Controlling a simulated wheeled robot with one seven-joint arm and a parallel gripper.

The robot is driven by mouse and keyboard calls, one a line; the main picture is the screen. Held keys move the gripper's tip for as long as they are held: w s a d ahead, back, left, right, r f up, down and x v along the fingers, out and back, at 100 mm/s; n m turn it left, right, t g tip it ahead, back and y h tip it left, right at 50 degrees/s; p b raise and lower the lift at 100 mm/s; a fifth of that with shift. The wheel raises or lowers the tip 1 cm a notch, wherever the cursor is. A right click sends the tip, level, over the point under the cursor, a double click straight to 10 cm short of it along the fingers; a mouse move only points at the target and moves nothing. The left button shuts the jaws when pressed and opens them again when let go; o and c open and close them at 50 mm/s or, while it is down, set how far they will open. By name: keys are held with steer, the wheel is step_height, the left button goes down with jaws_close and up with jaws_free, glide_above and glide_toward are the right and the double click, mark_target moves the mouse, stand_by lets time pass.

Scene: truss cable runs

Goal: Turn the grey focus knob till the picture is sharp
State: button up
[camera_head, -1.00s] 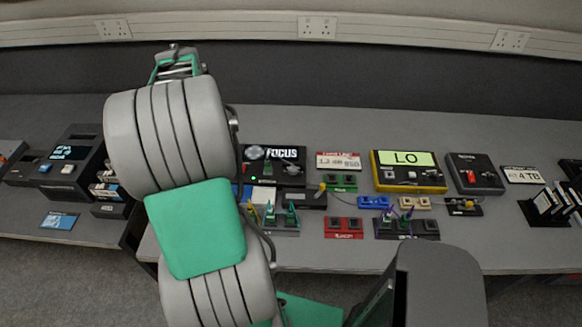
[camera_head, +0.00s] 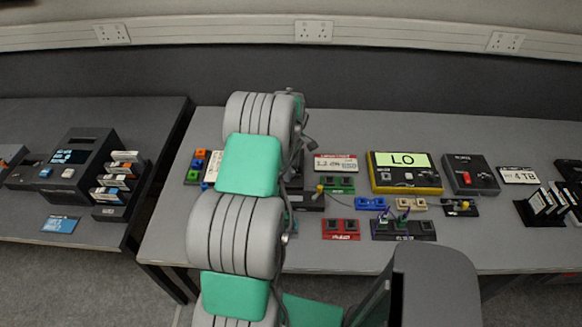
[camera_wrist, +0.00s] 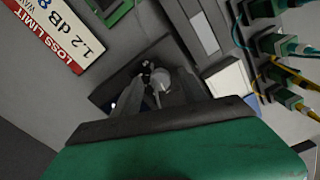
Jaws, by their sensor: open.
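In the wrist view my gripper (camera_wrist: 156,92) is open, its two grey fingers reaching down over a dark box (camera_wrist: 108,95). A small light-grey piece, seemingly the focus knob (camera_wrist: 160,78), shows between or just beyond the fingertips. I cannot tell whether the fingers touch it. A small lit dot shows on the box near the left finger. In the head view my arm covers the focus box and its picture almost wholly, so the sharpness of the picture cannot be seen. My gripper is hidden there too.
The loss limit sign (camera_head: 336,163) and a green block (camera_head: 338,185) stand right of my arm. Further right are a yellow unit reading LO (camera_head: 405,172) and a dark unit with a red switch (camera_head: 470,176). Upright connectors with cables (camera_wrist: 285,70) stand close by in the wrist view.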

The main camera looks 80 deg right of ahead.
jaws_close()
stand_by(0.4)
